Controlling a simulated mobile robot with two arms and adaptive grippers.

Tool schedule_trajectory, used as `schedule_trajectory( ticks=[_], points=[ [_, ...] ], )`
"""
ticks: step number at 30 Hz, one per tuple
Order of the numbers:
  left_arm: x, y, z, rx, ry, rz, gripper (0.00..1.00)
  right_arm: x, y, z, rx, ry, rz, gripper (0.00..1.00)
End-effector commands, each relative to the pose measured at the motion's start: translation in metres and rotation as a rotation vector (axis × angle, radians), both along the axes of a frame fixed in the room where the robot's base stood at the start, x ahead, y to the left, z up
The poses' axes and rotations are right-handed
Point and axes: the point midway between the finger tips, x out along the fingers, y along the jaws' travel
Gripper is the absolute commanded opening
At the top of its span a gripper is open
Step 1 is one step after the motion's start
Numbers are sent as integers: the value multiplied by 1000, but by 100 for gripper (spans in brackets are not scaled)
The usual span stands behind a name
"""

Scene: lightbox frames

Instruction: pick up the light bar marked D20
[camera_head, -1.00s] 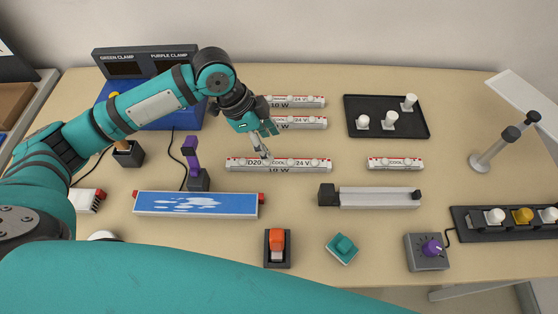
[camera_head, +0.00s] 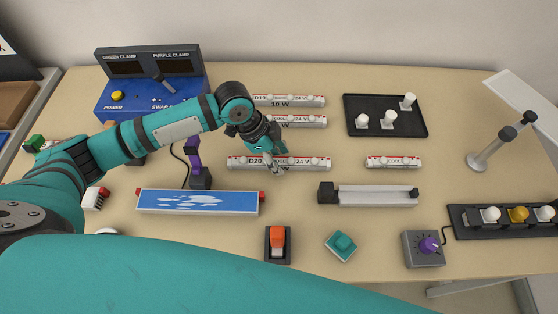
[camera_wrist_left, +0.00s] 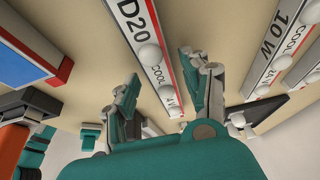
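The light bar marked D20 (camera_head: 300,163) is white with a red edge and small white bulbs. It lies on the table in the middle of the head view. In the left wrist view the D20 bar (camera_wrist_left: 143,40) runs between the two fingers. My left gripper (camera_head: 271,167) is over the bar's middle and hides part of it. In the left wrist view my left gripper (camera_wrist_left: 165,92) is open, one finger to each side of the bar, with nothing held. Whether the fingers touch the bar cannot be told. My right gripper is not in view.
Two similar bars lie behind, including D19 (camera_head: 300,100), and a short bar (camera_head: 393,162) lies to the right. A blue-and-white panel (camera_head: 198,202) and a grey fixture (camera_head: 375,196) are in front. A black tray (camera_head: 372,102) with white bulbs stands at the back right.

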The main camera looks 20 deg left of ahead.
Motion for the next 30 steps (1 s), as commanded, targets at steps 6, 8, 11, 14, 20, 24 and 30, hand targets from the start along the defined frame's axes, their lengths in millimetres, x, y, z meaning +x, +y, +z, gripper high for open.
schedule_trajectory(
  ticks=[6,8,11,14,20,24,30],
  points=[
    [0,0,0,0,0,0,17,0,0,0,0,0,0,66],
    [0,0,0,0,0,0,9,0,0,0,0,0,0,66],
    [0,0,0,0,0,0,0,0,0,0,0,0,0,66],
    [0,0,1,-1,-1,0,0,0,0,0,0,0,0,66],
    [1,0,5,0,-2,0,0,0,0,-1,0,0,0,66],
    [2,0,25,-1,-6,-1,0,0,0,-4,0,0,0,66],
    [2,0,67,-2,-7,-1,0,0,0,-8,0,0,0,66]
  ],
)
